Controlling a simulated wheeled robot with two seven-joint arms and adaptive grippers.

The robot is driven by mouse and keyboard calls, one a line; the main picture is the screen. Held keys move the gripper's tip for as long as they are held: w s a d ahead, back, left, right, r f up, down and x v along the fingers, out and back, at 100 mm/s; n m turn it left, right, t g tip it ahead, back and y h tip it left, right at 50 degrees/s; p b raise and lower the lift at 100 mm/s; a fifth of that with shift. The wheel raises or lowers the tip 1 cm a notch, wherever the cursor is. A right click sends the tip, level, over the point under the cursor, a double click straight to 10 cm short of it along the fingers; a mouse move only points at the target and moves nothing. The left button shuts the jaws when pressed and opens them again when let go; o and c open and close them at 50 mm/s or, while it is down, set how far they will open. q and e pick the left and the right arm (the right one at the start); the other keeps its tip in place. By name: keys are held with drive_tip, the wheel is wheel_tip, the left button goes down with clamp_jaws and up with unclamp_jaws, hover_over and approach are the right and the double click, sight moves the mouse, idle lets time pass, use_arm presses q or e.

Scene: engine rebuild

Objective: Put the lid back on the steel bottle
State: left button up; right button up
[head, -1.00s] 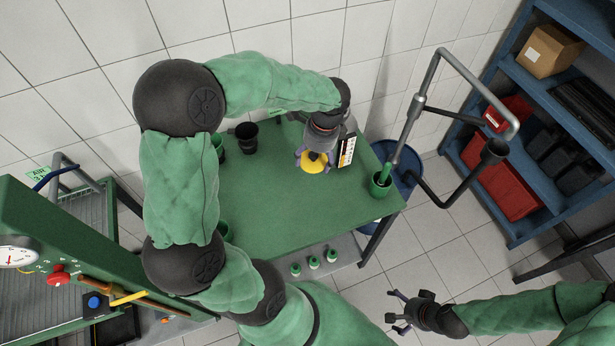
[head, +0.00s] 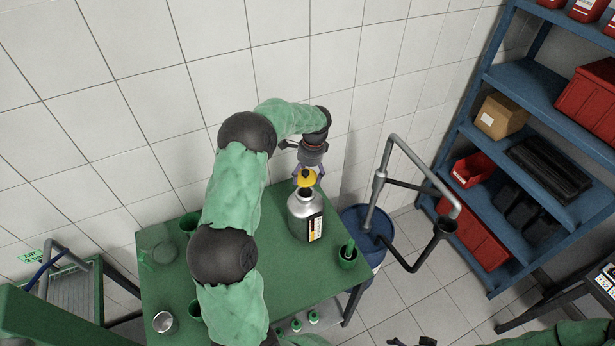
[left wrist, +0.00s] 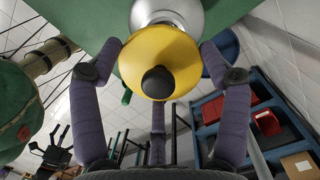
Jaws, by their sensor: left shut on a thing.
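The steel bottle (head: 298,222), silver with a white, yellow and black label, stands upright near the back right of the green table (head: 250,262). Its dark open mouth shows. My left gripper (head: 306,174) is shut on the yellow lid (head: 304,179), which appears just above and beyond the mouth, apart from it. In the left wrist view the lid (left wrist: 160,62) has a black knob and sits between the purple fingers, with part of the bottle (left wrist: 185,14) behind it. My right gripper (head: 425,341) barely shows at the bottom edge; its jaws cannot be made out.
A green cup with a stick in it (head: 348,258) stands right of the bottle. Other green cups (head: 190,224) and a metal cup (head: 165,322) are on the left. A blue drum (head: 362,222) with a pipe frame (head: 420,175) stands beyond the table's right edge.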

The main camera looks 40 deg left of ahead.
use_arm(q)
drive_tip(key=shift+f+b, duration=1.85)
drive_tip(key=shift+f, duration=1.35)
drive_tip(key=shift+f+b, duration=0.2)
drive_tip(key=shift+b, duration=0.2)
idle(0.4)
drive_tip(key=o, duration=0.9)
drive_tip(key=shift+o, duration=0.2)
drive_tip(key=shift+r, duration=0.1)
drive_tip(key=shift+r+p, duration=1.95)
drive_tip(key=shift+r, duration=1.5)
drive_tip(key=shift+c, duration=0.3)
